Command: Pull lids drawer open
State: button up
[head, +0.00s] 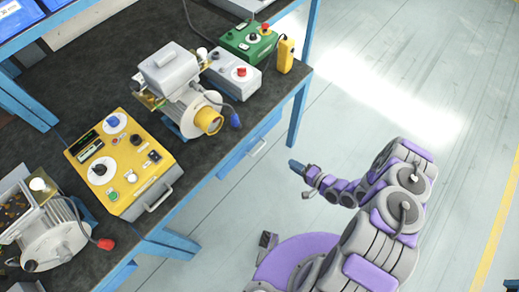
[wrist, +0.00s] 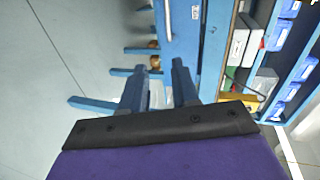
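The blue drawer (head: 238,158) sits under the front edge of the bench and looks shut, its front about in line with the bench. Its pale bar handle (head: 258,148) is on the front.
The dark bench top (head: 200,150) holds a yellow control box (head: 120,165), a grey blower with a yellow outlet (head: 180,90), another blower (head: 45,235), a grey box (head: 235,75) and a green box (head: 248,40). Blue bench legs (head: 298,115) stand below. The floor to the right is clear.

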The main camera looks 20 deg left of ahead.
aim_at(259, 149)
jog(key=shift+m+y, duration=0.3)
jog(key=shift+y, duration=0.2)
jog(key=shift+s+a+b+x, duration=0.15)
jog(key=shift+s+b+x, duration=0.35)
jog(key=shift+x, duration=2.55)
jog(key=shift+s+a+b+x, duration=0.2)
jog(key=shift+b+x, duration=0.45)
jog(key=shift+x, duration=2.4)
jog(key=shift+s+a+b+x, duration=0.1)
jog(key=shift+s+b+x, duration=0.4)
jog(key=shift+x, duration=2.5)
jog(key=shift+w, duration=0.1)
grip_shut()
